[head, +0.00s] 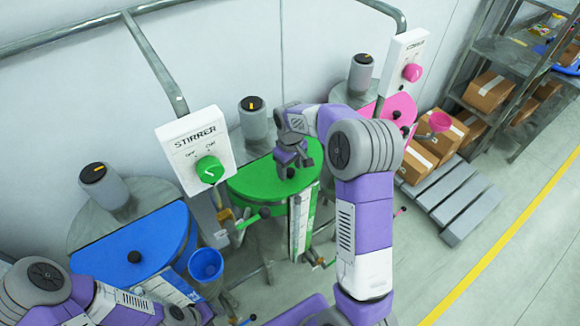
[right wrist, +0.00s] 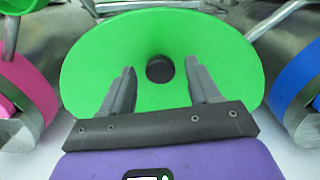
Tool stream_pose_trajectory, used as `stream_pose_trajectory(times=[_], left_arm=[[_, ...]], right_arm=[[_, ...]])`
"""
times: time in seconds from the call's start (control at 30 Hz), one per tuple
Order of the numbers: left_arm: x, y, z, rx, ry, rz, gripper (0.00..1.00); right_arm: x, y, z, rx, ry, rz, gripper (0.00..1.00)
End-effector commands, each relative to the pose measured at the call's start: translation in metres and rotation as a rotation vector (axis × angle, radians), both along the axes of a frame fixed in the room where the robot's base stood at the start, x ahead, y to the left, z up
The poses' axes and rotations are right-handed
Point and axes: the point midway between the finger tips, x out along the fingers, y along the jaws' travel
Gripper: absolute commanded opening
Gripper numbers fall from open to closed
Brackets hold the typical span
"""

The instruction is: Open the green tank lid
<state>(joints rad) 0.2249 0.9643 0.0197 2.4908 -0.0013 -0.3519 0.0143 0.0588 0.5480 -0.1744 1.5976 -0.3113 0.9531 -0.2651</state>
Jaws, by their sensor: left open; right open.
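The green tank lid (head: 268,183) is a half-round plate lying flat and closed on the middle tank in the head view. It fills the upper middle of the right wrist view (right wrist: 105,55). Its dark round knob (right wrist: 160,68) shows there. In the head view my right arm reaches over the lid, and the knob is hidden behind the gripper. My right gripper (head: 288,171) is over the lid. In the right wrist view its open fingers (right wrist: 160,74) point at the knob, one to each side, with nothing held. My left arm is at the lower left; its gripper is out of sight.
A stirrer box (head: 193,150) with a green dial stands left of the green lid. The blue tank lid (head: 133,252) and a blue bucket (head: 206,265) are further left. The pink lid (head: 398,113) is to the right. A pallet (head: 452,203) stands on the right floor.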

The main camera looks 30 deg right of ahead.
Motion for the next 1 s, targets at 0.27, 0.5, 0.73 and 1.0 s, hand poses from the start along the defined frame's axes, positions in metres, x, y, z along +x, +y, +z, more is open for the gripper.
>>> stream_pose_trajectory(times=[0.27, 0.5, 0.73, 1.0], left_arm=[[0.0001, -0.0001, 0.0, 0.0, 0.0, 0.0, 0.43], [0.0001, -0.0001, 0.0, 0.0, 0.0, 0.0, 0.43], [0.0001, -0.0001, 0.0, 0.0, 0.0, 0.0, 0.43], [0.0, 0.0, 0.0082, 0.0, 0.0, 0.0, 0.43]], right_arm=[[0.0, 0.0, -0.0003, 0.0, 0.0, 0.0, 0.51], [0.0001, 0.0001, -0.0001, 0.0, 0.0, 0.0, 0.14], [0.0002, 0.0001, 0.0001, 0.0, -0.001, 0.0, 0.0], [-0.003, -0.0097, 0.0061, -0.003, 0.032, -0.021, 0.0]])
